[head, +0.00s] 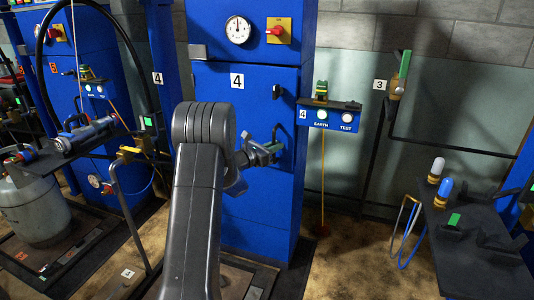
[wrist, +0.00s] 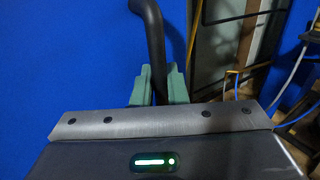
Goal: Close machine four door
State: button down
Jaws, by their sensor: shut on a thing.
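Machine four (head: 272,215) is a tall blue cabinet with a dial gauge (head: 238,29) and a red switch on a yellow plate (head: 278,31) at its top. Its blue door (head: 260,80) bears a "4" label and a small black latch (head: 278,90). The door looks about flush with the cabinet; I cannot tell whether it is fully shut. My gripper (head: 264,152) is at the door's right side, partly behind my arm. In the wrist view its green fingers (wrist: 158,86) are shut on a black curved door handle (wrist: 147,22). My arm hides the door's lower left.
A small panel with EARTH and TEST buttons (head: 333,117) stands right of the machine. A dark bench (head: 465,235) with blue and white-topped items is at the right. At the left are another blue machine (head: 85,50) and a grey gas cylinder (head: 38,208).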

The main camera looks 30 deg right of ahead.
jog(key=shift+w+d, duration=0.35)
jog(key=shift+d, duration=0.35)
jog(key=shift+w+d, duration=0.35)
jog(key=shift+d, duration=0.3)
jog(key=shift+w+r, duration=0.1)
jog(key=shift+r, duration=0.1)
jog(key=c, duration=1.5)
grip_release()
jog(key=shift+d+f, duration=0.1)
jog(key=shift+c, duration=0.2)
jog(key=s+a+p, duration=0.1)
jog(key=s+a, duration=0.1)
jog(key=a, duration=1.1)
jog(key=shift+a, duration=0.4)
jog(key=shift+d, duration=0.1)
jog(key=b, duration=0.1)
send_over(277, 158)
jog(key=shift+s+f, duration=0.1)
jog(key=shift+f, duration=0.05)
